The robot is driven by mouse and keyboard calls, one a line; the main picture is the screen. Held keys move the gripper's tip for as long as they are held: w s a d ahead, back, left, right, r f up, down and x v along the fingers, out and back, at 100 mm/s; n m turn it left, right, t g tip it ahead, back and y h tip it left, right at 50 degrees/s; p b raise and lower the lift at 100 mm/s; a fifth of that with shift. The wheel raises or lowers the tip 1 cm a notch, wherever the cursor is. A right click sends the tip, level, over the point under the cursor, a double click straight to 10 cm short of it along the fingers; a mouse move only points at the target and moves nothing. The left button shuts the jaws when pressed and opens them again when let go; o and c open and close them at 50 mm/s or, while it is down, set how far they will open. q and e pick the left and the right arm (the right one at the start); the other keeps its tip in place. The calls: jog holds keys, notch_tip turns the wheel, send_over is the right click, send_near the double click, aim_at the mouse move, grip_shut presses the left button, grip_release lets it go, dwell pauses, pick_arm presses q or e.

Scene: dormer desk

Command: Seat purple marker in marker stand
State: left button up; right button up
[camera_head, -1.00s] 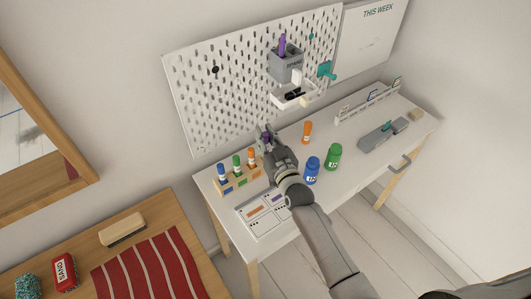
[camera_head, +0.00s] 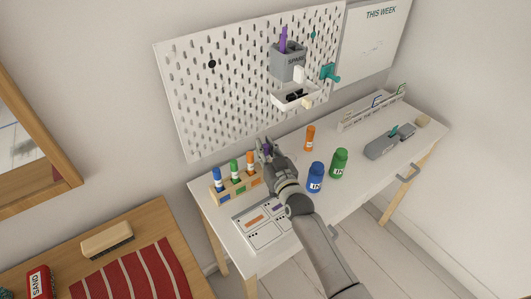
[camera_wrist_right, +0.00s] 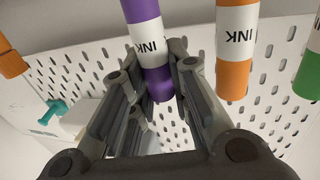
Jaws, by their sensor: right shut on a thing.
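My right gripper (camera_head: 266,152) is shut on the purple marker (camera_wrist_right: 143,40), its fingers on both sides of it. In the head view a little purple (camera_head: 267,147) shows at the fingertips. The gripper is just right of the marker stand (camera_head: 233,193), a wooden block with colored labels. Blue (camera_head: 217,176), green (camera_head: 234,171) and orange (camera_head: 250,162) markers stand upright in it. In the wrist view the purple marker is roughly parallel to the orange marker (camera_wrist_right: 236,50), with a gap. The marker's far end is hidden, so I cannot tell whether it touches the stand. My left gripper is out of view.
The pegboard (camera_head: 225,90) rises behind, bearing a grey SPARE cup (camera_head: 288,66) with a purple item.

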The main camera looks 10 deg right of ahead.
jog(key=shift+r, duration=0.1)
jog(key=shift+f, duration=0.2)
jog(key=o, duration=0.9)
jog(key=shift+c, duration=0.2)
jog(key=shift+r, duration=0.2)
jog(key=shift+s+f, duration=0.15)
jog(key=shift+s, duration=0.15)
jog(key=s+d, duration=0.2)
jog(key=s, duration=0.9)
jog(key=shift+s+b, duration=0.2)
jog(key=shift+b, duration=0.2)
